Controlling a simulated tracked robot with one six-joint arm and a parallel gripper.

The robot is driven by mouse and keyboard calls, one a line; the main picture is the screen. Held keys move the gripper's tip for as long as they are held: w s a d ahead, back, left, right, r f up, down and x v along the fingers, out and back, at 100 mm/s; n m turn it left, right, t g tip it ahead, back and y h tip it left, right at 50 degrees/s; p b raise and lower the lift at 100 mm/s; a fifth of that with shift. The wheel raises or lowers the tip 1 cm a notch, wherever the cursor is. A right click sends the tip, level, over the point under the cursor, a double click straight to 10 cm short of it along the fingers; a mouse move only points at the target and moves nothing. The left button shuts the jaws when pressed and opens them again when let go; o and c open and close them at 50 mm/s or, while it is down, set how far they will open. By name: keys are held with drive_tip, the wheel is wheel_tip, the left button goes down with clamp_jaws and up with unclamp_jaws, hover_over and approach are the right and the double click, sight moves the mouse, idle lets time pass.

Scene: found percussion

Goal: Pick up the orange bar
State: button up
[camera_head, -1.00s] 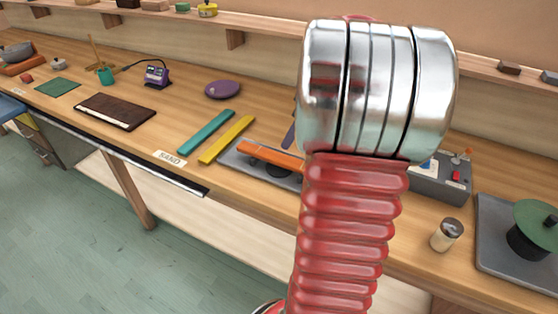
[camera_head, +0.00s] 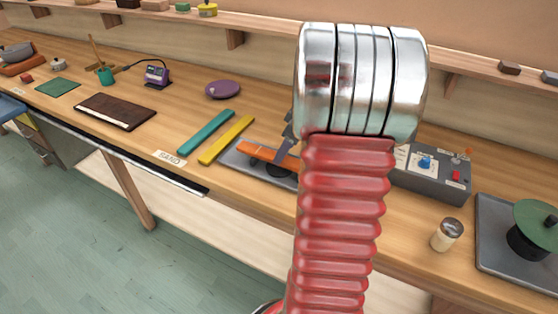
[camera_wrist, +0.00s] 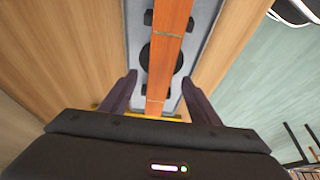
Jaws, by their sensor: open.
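The orange bar (camera_head: 262,154) lies across dark supports on a grey tray (camera_head: 240,164) on the workbench, partly hidden by my arm. In the wrist view, the orange bar (camera_wrist: 169,45) runs lengthwise through the middle, over a round black piece. My gripper (camera_wrist: 158,80) is open, with one finger on each side of the bar and visible gaps between. In the head view, a dark finger of mine shows at the bar, and most of the gripper is hidden behind my arm. Contact with the bar cannot be told.
A yellow bar (camera_head: 227,139) and a teal bar (camera_head: 206,132) lie left of the tray. A grey control box (camera_head: 433,180) stands to the right, with a small shaker (camera_head: 447,235) nearby. The bench front edge is close to the tray.

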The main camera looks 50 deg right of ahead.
drive_tip(key=shift+x, duration=1.4)
drive_tip(key=shift+c, duration=0.4)
drive_tip(key=c, duration=1.2)
drive_tip(key=shift+o, duration=0.2)
drive_tip(key=shift+r, duration=0.1)
wheel_tip(320, 180, up, 10)
drive_tip(key=shift+f, duration=0.3)
